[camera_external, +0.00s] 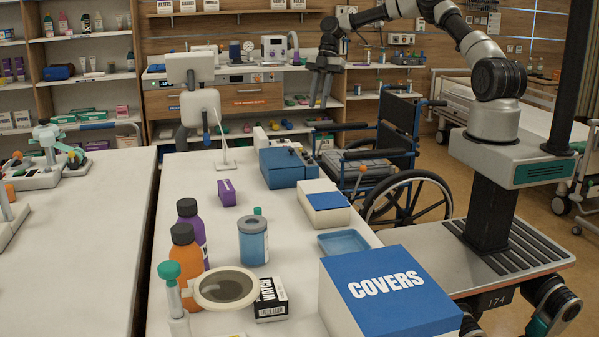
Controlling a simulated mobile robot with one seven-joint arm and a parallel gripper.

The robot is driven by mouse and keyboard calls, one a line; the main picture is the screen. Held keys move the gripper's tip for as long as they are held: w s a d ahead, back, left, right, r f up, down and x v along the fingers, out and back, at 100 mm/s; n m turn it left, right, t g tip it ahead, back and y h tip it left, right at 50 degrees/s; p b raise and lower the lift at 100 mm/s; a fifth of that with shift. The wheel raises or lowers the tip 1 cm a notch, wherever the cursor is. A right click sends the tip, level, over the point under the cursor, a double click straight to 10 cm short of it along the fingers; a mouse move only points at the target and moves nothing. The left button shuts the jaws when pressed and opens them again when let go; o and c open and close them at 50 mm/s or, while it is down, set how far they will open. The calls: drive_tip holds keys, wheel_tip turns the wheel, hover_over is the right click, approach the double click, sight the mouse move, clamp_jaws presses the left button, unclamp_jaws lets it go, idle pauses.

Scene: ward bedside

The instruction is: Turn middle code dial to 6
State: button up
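No code dial or digits can be made out in this view. A blue box (283,169) with small dark details on it stands on the white table, beyond the blue-and-white box; I cannot tell whether it bears the dials. My gripper (320,104) hangs from the arm in the upper middle, pointing down. Its two fingers look apart with nothing between them. In the picture it is above and a little right of the blue box, apart from it.
The white table (190,235) holds a purple box (227,192), bottles, a blue jar (253,242), a blue-and-white box (326,203), a blue tray (342,242) and a large COVERS box (392,290). A wheelchair (400,165) stands between table and bed.

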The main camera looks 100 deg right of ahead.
drive_tip(key=w+a+r+h, duration=0.1)
drive_tip(key=w+a+r, duration=0.2)
drive_tip(key=a, duration=0.6)
drive_tip(key=w+a+r+g+h, duration=0.1)
drive_tip(key=a+r, duration=0.3)
drive_tip(key=a, duration=0.5)
drive_tip(key=w+a+r+g+h, duration=0.1)
drive_tip(key=w+a+r+h, duration=0.2)
drive_tip(key=a, duration=0.6)
drive_tip(key=shift+w+a+r+m, duration=0.2)
drive_tip(key=shift+w+r+m, duration=0.15)
drive_tip(key=shift+w, duration=0.45)
